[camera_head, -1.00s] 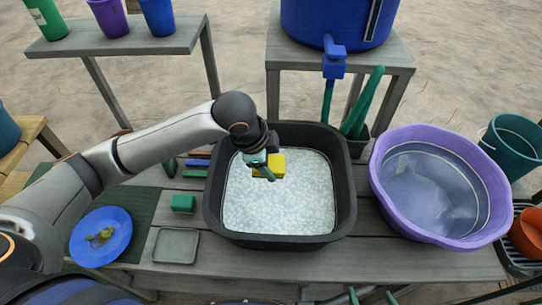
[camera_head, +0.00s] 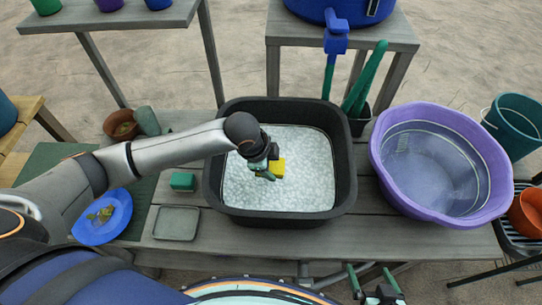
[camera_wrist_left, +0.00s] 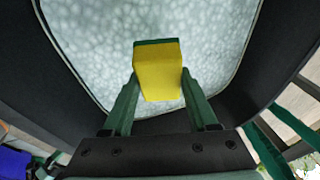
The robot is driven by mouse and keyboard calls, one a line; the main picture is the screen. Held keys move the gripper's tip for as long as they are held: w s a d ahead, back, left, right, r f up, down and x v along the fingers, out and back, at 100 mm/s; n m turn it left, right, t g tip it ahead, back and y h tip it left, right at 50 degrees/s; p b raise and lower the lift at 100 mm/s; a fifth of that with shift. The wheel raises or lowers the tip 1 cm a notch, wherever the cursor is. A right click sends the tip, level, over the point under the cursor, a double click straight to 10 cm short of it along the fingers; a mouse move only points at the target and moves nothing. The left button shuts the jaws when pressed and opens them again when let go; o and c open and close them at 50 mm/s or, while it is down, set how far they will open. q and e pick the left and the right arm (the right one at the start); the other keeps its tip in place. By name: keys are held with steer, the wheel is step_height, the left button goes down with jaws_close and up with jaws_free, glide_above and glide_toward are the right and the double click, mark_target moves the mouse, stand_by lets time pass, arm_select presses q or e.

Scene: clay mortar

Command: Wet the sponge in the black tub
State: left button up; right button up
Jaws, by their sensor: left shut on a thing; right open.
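The black tub (camera_head: 346,185) stands on the bench and holds pale, foamy-looking water (camera_head: 300,160). The sponge (camera_head: 277,167) is a yellow block with a dark green face; it also shows in the left wrist view (camera_wrist_left: 158,75). My left gripper (camera_head: 266,174) is shut on it, with one green finger on each side, inside the tub's outline. I cannot tell whether the sponge touches the water. My right gripper (camera_head: 372,272) is open and empty at the bottom edge of the head view, in front of the bench.
A purple basin (camera_head: 385,185) stands right of the tub. A green block (camera_head: 183,181), a grey tray (camera_head: 176,223) and a blue plate (camera_head: 88,231) lie to its left. A blue barrel with a tap (camera_head: 336,42) stands on a table behind the tub.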

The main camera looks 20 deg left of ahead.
mark_target(271, 165)
arm_select(q)
step_height(271, 165, down, 7)
steer(key=b, duration=0.6)
steer(key=shift+r+b, duration=0.1)
steer(key=shift+b, duration=0.3)
arm_select(e)
step_height(271, 165, down, 8)
steer(key=shift+r, duration=0.25)
arm_select(q)
step_height(271, 165, up, 6)
steer(key=p, duration=0.7)
step_height(271, 165, up, 3)
steer(key=shift+f+p, duration=0.1)
steer(key=shift+p, duration=0.8)
steer(key=shift+w+r, duration=0.1)
steer(key=shift+r, duration=3.85)
arm_select(e)
step_height(271, 165, up, 8)
steer(key=shift+r, duration=0.15)
